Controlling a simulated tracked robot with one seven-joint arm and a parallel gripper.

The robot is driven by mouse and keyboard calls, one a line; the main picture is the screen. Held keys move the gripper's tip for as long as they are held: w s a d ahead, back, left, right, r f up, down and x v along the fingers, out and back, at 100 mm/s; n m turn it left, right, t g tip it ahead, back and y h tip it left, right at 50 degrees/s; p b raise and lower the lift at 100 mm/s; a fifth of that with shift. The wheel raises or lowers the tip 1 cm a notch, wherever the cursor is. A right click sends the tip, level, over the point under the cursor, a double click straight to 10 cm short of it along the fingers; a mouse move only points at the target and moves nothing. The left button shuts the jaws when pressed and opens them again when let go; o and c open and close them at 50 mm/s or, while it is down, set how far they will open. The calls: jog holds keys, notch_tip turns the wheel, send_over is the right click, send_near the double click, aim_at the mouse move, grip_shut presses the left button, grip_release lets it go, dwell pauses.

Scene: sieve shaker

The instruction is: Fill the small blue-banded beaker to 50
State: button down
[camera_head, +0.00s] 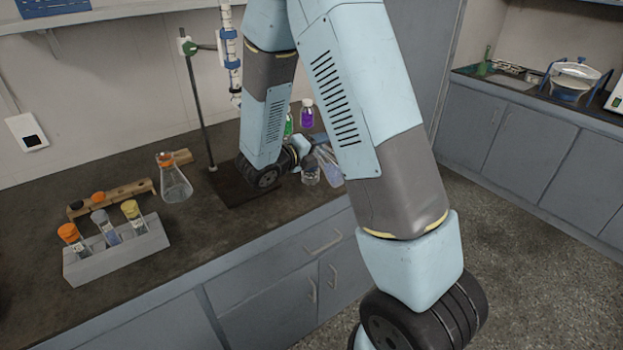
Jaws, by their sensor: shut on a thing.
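My gripper (304,152) is at the counter's front right, partly hidden behind my own arm link. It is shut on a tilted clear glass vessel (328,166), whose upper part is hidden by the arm. A small clear glass vessel (310,172) stands upright just left of it, below the gripper. I cannot tell from this view whether the two touch. No blue band or scale mark is readable on either one, and I cannot tell the liquid level in them.
A stand with a clamped burette (230,62) rises behind my wrist. Green (288,124) and purple (307,113) bottles stand at the back. An orange-topped flask (174,180), a wooden rack (122,192) and a grey vial rack (117,250) are left. The counter's front edge is close.

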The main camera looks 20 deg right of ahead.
jog(key=shift+w+a+r+n, duration=0.1)
jog(key=shift+w+r+n, duration=0.05)
jog(key=shift+n, duration=0.65)
dwell(1.9)
jog(key=shift+w+f+n+g, duration=0.1)
jog(key=shift+f+n+g, duration=0.4)
jog(key=shift+n, duration=0.3)
dwell(2.1)
jog(key=shift+n, duration=0.3)
dwell(1.0)
jog(key=shift+r+m+t, duration=0.3)
jog(key=shift+r+m, duration=0.35)
jog(key=shift+m, duration=0.45)
jog(key=shift+s+f+m, duration=0.25)
jog(key=shift+f+m, duration=0.1)
jog(key=shift+m, duration=0.45)
jog(key=shift+m, duration=0.3)
